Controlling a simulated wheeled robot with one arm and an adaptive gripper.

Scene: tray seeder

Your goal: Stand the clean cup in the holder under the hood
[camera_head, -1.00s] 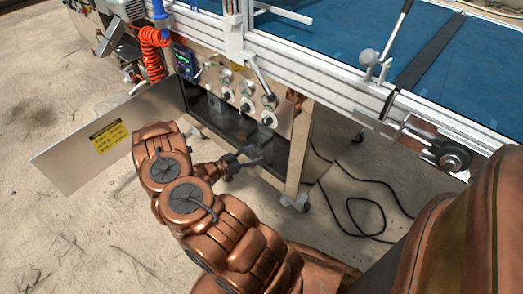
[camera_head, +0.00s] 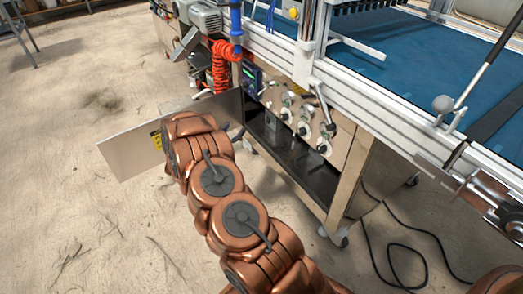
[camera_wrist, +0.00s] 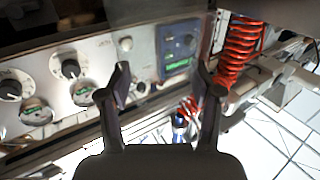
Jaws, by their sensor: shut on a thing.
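My gripper (camera_wrist: 166,82) shows in the wrist view as two dark fingers standing apart. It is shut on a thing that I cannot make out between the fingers. In the head view my gripper (camera_head: 238,132) is mostly hidden behind my arm, in front of the machine's lower panel. I cannot pick out the clean cup, the holder or the hood with certainty in either view. The wrist view shows a panel with black knobs (camera_wrist: 70,68), round green-tinted windows (camera_wrist: 37,111) and a blue control box with a green display (camera_wrist: 178,52).
The tray seeder with its blue belt (camera_head: 375,72) fills the right side. A metal plate with a yellow label (camera_head: 128,150) juts out left of my arm. A red coiled hose (camera_head: 222,68) hangs above. Black cable (camera_head: 400,247) lies on the floor. Floor at left is clear.

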